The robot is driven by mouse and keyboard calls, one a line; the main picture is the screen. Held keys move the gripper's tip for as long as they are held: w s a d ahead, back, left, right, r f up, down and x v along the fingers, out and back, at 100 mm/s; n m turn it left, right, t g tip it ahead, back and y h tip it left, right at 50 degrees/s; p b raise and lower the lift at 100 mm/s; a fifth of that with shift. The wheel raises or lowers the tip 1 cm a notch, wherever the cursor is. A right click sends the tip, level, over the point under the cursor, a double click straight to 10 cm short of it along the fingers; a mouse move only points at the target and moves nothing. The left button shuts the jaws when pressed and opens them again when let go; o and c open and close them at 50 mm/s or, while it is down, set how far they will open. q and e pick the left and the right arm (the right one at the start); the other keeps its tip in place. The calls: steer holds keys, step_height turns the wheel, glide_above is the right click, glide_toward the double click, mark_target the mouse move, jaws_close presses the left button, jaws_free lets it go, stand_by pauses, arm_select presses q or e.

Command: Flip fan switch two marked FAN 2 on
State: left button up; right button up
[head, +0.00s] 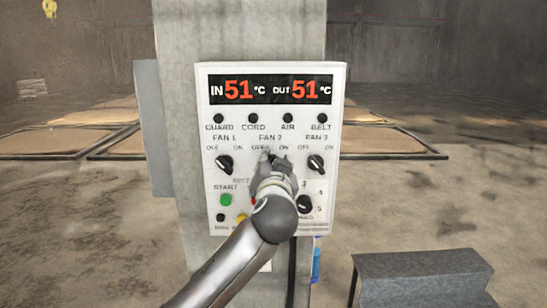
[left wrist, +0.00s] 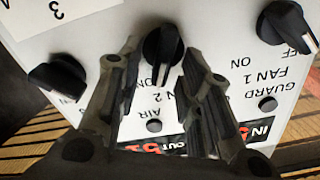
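The white control panel (head: 335,210) is mounted on a grey pillar. Its FAN 2 knob (left wrist: 163,45) is black and sits between the fingers of my left gripper (left wrist: 160,52). In the head view the gripper (head: 268,160) reaches the FAN 2 spot from below and covers most of the knob. The fingers stand apart on both sides of the knob, with narrow gaps. In the left wrist view, upside down, the knob's ridge runs down near the word ON; its exact setting is hard to tell. My right gripper is not in view.
The FAN 1 knob (head: 224,164) and FAN 3 knob (head: 316,164) flank it, both pointing to OFF. The display (head: 270,89) reads 51 in and 51 out. A green START button (head: 226,200) and a numbered selector (head: 304,204) sit below. A grey bench (head: 420,275) stands at lower right.

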arm_select(q)
steer(key=shift+w, duration=0.2)
jaws_close()
steer(key=shift+d+f+m, duration=0.15)
steer(key=shift+m, duration=1.35)
jaws_free()
